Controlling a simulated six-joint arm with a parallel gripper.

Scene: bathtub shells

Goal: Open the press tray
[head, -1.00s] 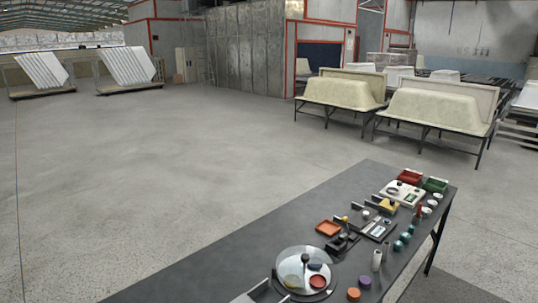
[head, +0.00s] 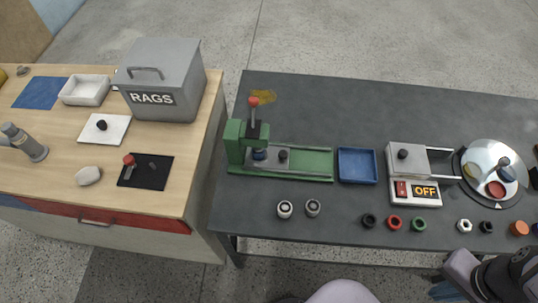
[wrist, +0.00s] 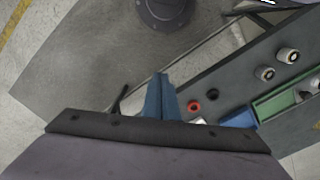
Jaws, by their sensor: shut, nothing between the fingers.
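The green press (head: 245,145) stands at the left end of the dark table, with a red-knobbed lever on top. Its grey sliding tray (head: 268,158) lies on the green base, its left part under the press head. A black knob (head: 283,155) stands on the tray, and a dark blue round piece is under the head. Part of the green base shows at the right edge of the wrist view (wrist: 282,104). My gripper (head: 444,290) is at the lower right of the head view, well away from the press. Its blue fingers (wrist: 160,90) are shut and empty in the wrist view.
Right of the press are a blue tray (head: 357,165), a switch box (head: 415,190) reading OFF and a glass-topped dial (head: 492,172). Two grey cylinders (head: 298,208) and coloured rings (head: 393,222) line the front edge. A wooden bench with a RAGS bin (head: 165,85) stands left.

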